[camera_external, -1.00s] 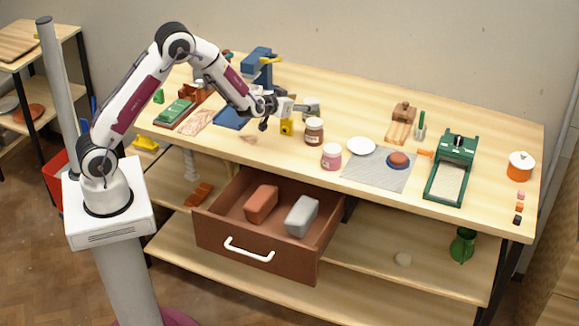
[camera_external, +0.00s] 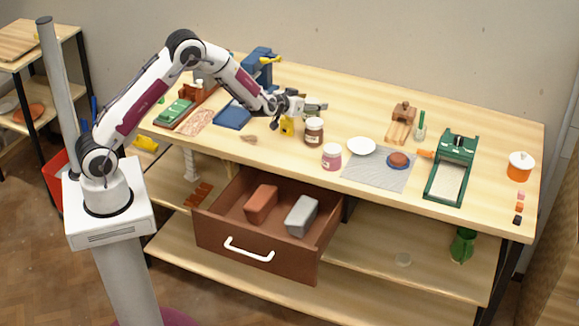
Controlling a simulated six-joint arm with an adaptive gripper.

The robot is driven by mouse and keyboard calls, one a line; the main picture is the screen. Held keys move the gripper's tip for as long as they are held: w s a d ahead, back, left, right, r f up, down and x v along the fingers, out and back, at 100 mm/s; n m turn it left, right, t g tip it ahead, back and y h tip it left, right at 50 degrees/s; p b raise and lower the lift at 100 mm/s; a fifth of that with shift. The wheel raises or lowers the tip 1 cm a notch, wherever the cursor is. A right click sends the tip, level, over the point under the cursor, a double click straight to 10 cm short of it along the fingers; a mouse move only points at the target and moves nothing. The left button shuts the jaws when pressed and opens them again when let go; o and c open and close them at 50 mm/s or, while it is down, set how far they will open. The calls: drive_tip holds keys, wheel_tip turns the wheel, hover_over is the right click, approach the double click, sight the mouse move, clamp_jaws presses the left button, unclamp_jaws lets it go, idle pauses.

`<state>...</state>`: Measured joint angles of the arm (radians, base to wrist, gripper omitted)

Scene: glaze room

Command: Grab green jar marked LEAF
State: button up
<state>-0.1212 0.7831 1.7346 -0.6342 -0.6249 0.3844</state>
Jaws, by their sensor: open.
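No jar that is clearly green with a readable LEAF label shows. A jar with dark brown contents and a pale label (camera_external: 314,131) and a pink jar with a white lid (camera_external: 332,157) stand on the bench; their lettering is too small to read. A green vessel-like object (camera_external: 463,245) stands on the lower shelf at the right, its kind and any marking unclear. My gripper (camera_external: 321,105) is open and empty, pointing right, close above or behind the brown jar; I cannot tell the gap.
A yellow object (camera_external: 287,126) is just below my gripper. A white dish (camera_external: 361,147) and a grey mat (camera_external: 376,178) lie right of the jars. A green-framed press (camera_external: 455,150) and an orange pot (camera_external: 520,167) stand farther right. An open drawer (camera_external: 255,250) juts out in front.

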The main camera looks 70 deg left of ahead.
drive_tip(key=shift+c, duration=0.4)
drive_tip(key=c, duration=1.4)
drive_tip(key=shift+o, duration=0.2)
drive_tip(key=shift+r, duration=0.1)
drive_tip(key=shift+r, duration=0.1)
drive_tip(key=shift+r, duration=4.9)
